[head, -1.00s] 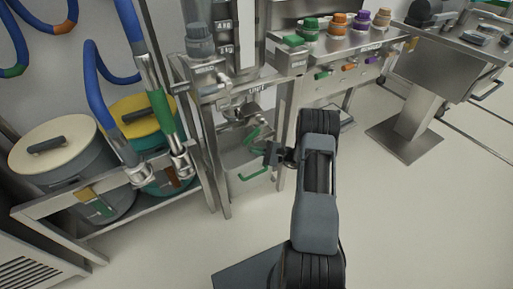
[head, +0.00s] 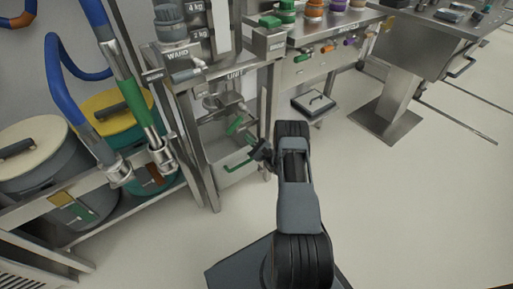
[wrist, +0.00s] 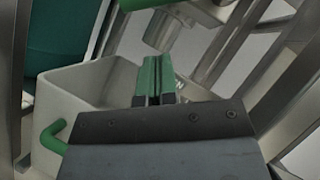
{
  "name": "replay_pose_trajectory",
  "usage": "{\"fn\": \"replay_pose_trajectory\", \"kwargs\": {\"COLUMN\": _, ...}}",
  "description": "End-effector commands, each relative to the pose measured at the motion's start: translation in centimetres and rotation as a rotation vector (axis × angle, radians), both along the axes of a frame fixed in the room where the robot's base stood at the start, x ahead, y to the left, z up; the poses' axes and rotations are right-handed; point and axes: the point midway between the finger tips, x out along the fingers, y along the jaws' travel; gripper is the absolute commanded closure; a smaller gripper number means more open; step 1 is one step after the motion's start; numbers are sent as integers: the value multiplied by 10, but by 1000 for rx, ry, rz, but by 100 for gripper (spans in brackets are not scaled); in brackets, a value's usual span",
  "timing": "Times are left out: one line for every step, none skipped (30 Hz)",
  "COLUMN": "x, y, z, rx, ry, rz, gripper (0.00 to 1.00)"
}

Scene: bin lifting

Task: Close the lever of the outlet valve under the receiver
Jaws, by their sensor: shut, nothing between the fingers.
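The receiver (head: 208,14), a clear column with kg marks, stands on a steel frame. Under it is the outlet valve (head: 222,102), whose green lever (head: 235,124) slants outward. In the wrist view the valve's spout (wrist: 162,30) hangs above a pale bin, and a green piece of the lever (wrist: 145,3) shows at the top edge. My gripper (head: 254,143) is just right of and below the lever. In the wrist view its green-tipped fingers (wrist: 153,75) are together with nothing between them. They point toward the spout, and I cannot tell whether they touch the lever.
The pale bin (wrist: 88,82) under the spout has a green handle (head: 238,163), left of my gripper. Frame posts (head: 265,100) stand close by. Lidded drums (head: 40,160) fill the left shelf.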

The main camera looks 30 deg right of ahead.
Motion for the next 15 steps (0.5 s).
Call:
{"fn": "replay_pose_trajectory", "kwargs": {"x": 7, "y": 5, "z": 3, "rx": -1, "ry": -3, "rz": 3, "gripper": 100}}
{"fn": "replay_pose_trajectory", "kwargs": {"x": 11, "y": 7, "z": 5, "rx": 0, "ry": -3, "rz": 3, "gripper": 100}}
{"fn": "replay_pose_trajectory", "kwargs": {"x": 15, "y": 10, "z": 9, "rx": 0, "ry": -1, "rz": 4, "gripper": 100}}
{"fn": "replay_pose_trajectory", "kwargs": {"x": 14, "y": 12, "z": 14, "rx": 0, "ry": -1, "rz": 2, "gripper": 100}}
{"fn": "replay_pose_trajectory", "kwargs": {"x": 15, "y": 15, "z": 17, "rx": 1, "ry": -1, "rz": 2, "gripper": 100}}
{"fn": "replay_pose_trajectory", "kwargs": {"x": 15, "y": 18, "z": 21, "rx": 1, "ry": 0, "rz": 1, "gripper": 100}}
{"fn": "replay_pose_trajectory", "kwargs": {"x": 15, "y": 20, "z": 24, "rx": 0, "ry": 0, "rz": 2, "gripper": 100}}
{"fn": "replay_pose_trajectory", "kwargs": {"x": 16, "y": 22, "z": 26, "rx": 0, "ry": 0, "rz": 2, "gripper": 100}}
{"fn": "replay_pose_trajectory", "kwargs": {"x": 16, "y": 24, "z": 29, "rx": 0, "ry": 0, "rz": 2, "gripper": 100}}
{"fn": "replay_pose_trajectory", "kwargs": {"x": 16, "y": 25, "z": 31, "rx": 0, "ry": 0, "rz": 2, "gripper": 100}}
{"fn": "replay_pose_trajectory", "kwargs": {"x": 16, "y": 26, "z": 32, "rx": 0, "ry": 0, "rz": 2, "gripper": 100}}
{"fn": "replay_pose_trajectory", "kwargs": {"x": 17, "y": 28, "z": 34, "rx": 1, "ry": 0, "rz": 0, "gripper": 100}}
{"fn": "replay_pose_trajectory", "kwargs": {"x": 17, "y": 29, "z": 35, "rx": 1, "ry": 0, "rz": 0, "gripper": 100}}
{"fn": "replay_pose_trajectory", "kwargs": {"x": 17, "y": 29, "z": 36, "rx": 1, "ry": 0, "rz": 0, "gripper": 100}}
{"fn": "replay_pose_trajectory", "kwargs": {"x": 17, "y": 30, "z": 37, "rx": 1, "ry": 0, "rz": 0, "gripper": 100}}
